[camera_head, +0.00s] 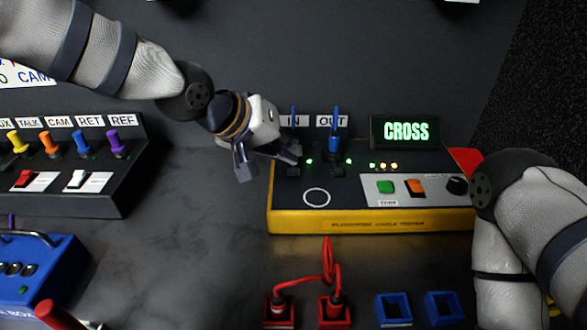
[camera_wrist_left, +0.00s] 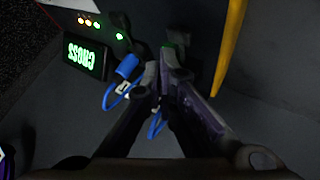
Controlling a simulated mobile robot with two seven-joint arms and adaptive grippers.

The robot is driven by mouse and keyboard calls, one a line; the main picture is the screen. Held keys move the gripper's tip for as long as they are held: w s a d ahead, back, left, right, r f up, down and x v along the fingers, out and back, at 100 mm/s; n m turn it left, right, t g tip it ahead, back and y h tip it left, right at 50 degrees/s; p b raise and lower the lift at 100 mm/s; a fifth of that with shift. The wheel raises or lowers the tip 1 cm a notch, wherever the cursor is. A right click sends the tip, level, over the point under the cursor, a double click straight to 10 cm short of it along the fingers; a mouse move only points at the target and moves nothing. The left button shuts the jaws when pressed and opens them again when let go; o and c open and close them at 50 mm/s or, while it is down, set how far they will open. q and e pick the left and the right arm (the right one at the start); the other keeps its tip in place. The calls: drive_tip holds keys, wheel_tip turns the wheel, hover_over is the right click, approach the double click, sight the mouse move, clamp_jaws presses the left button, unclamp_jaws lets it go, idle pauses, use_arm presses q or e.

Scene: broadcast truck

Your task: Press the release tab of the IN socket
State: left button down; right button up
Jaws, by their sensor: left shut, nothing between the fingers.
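The cable tester (camera_head: 400,222) is a dark-topped box with a yellow front. A white IN label (camera_head: 294,121) and an OUT label (camera_head: 332,121) stand behind its sockets. A blue plug (camera_head: 335,145) stands upright in the OUT socket; it also shows in the left wrist view (camera_wrist_left: 127,67). My left gripper (camera_head: 291,154) is shut and empty at the IN socket (camera_head: 292,170), covering most of it. In the left wrist view my fingertips (camera_wrist_left: 165,62) meet just over the socket area; the release tab is hidden, and contact cannot be told.
A display (camera_head: 405,131) reads CROSS in green. A dark switch panel (camera_head: 70,200) and a blue box (camera_head: 40,265) lie left. Red plugs in holders (camera_head: 335,312) and blue holders (camera_head: 394,308) stand in front. My right arm covers the tester's right end. Bare table lies left of the tester.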

idle(0.7)
use_arm(q)
drive_tip(key=shift+f, duration=0.4)
